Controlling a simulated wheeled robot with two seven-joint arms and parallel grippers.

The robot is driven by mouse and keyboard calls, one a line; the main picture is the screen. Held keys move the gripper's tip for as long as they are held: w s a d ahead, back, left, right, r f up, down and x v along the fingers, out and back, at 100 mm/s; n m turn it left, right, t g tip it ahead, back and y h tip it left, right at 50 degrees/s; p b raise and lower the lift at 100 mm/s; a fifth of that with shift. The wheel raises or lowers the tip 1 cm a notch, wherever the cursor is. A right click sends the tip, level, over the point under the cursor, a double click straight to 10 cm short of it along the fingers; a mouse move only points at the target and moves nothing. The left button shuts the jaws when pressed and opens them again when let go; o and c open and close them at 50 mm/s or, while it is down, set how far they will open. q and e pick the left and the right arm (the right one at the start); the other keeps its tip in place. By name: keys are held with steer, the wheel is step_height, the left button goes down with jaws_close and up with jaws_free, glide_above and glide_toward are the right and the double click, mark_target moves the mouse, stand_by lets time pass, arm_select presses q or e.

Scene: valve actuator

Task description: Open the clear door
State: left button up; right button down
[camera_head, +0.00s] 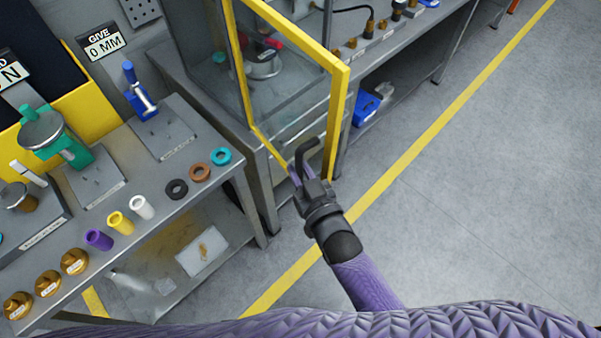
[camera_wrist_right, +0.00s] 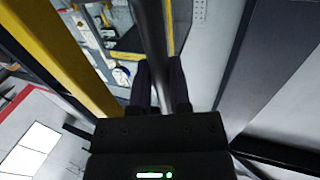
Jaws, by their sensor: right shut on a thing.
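The clear door (camera_head: 290,100) has a yellow frame (camera_head: 338,115) and belongs to a glass-sided cabinet. It stands swung out from the cabinet front, over the floor. A dark bent handle (camera_head: 309,147) sits near its free edge. My right gripper (camera_head: 301,173) is shut on this handle, at the lower outer corner of the door. In the right wrist view the dark handle bar (camera_wrist_right: 152,40) runs between the two fingers (camera_wrist_right: 160,85), with the yellow door frame (camera_wrist_right: 65,55) to the left. My left gripper is not in view.
A grey workbench (camera_head: 150,215) with rings, coloured sleeves and brass parts stands left of the cabinet. Another bench (camera_head: 440,25) with a blue bin (camera_head: 365,106) on its shelf is behind the door. The floor (camera_head: 480,180) to the right is clear.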

steer(key=shift+w+a+r, duration=0.1)
steer(key=shift+a+r, duration=0.1)
steer(key=shift+r, duration=0.05)
steer(key=c, duration=1)
jaws_free()
steer(key=o, duration=0.4)
steer(key=shift+w+a+f, duration=0.1)
steer(key=shift+w+f, duration=0.05)
steer(key=v, duration=1)
